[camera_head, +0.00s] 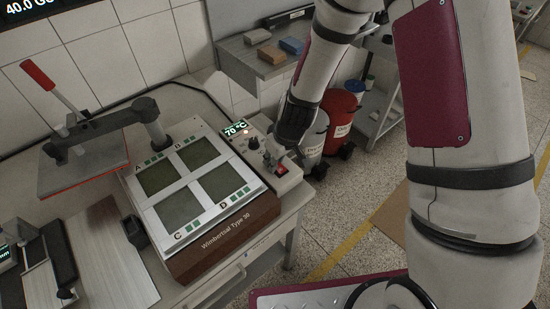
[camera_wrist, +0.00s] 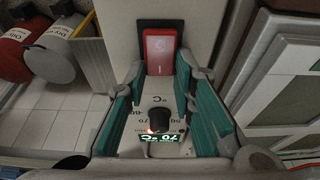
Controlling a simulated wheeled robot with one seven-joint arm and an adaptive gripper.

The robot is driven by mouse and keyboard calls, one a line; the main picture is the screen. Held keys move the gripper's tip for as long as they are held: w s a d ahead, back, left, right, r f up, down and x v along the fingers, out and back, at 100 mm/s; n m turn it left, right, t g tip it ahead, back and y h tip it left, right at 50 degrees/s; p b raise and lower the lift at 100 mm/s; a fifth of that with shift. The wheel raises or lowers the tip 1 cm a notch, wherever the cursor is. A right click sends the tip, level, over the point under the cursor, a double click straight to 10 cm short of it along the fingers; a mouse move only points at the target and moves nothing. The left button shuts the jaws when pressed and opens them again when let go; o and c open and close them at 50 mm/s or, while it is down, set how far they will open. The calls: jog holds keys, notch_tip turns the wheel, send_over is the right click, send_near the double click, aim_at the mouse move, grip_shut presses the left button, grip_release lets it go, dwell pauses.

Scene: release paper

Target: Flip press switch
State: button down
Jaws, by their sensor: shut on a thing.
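The red press switch (camera_head: 281,169) sits in a dark frame on the light control panel (camera_head: 290,181) at the right side of the press machine. It shows large in the wrist view (camera_wrist: 159,50), at the top middle. My gripper (camera_wrist: 163,76) reaches over the panel, its teal-padded fingers on either side of the switch's near end and shut on it. In the head view my dark gripper covers part of the panel, and its fingertip contact is hard to see. A black knob (camera_wrist: 158,119) and a lit 70 °C display (camera_wrist: 160,139) lie between the finger bases.
The machine has a plate with several grey-green panels (camera_head: 160,178). A press arm with a red handle (camera_head: 38,75) stands at left. Red and grey bins (camera_head: 341,112) stand on the floor behind. A shelf with small blocks (camera_head: 271,55) is at the back.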

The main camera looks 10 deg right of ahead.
jog(key=shift+s+d+f, duration=0.1)
jog(key=shift+s+d, duration=0.15)
jog(key=shift+s, duration=0.1)
jog(key=shift+w+a+r+t, duration=0.1)
jog(key=shift+r+t, duration=0.1)
jog(key=shift+t, duration=0.2)
jog(key=c, duration=1.4)
grip_release()
jog(key=shift+y, duration=0.3)
jog(key=shift+o, duration=0.2)
jog(key=shift+r, duration=0.1)
jog(key=v, duration=1.2)
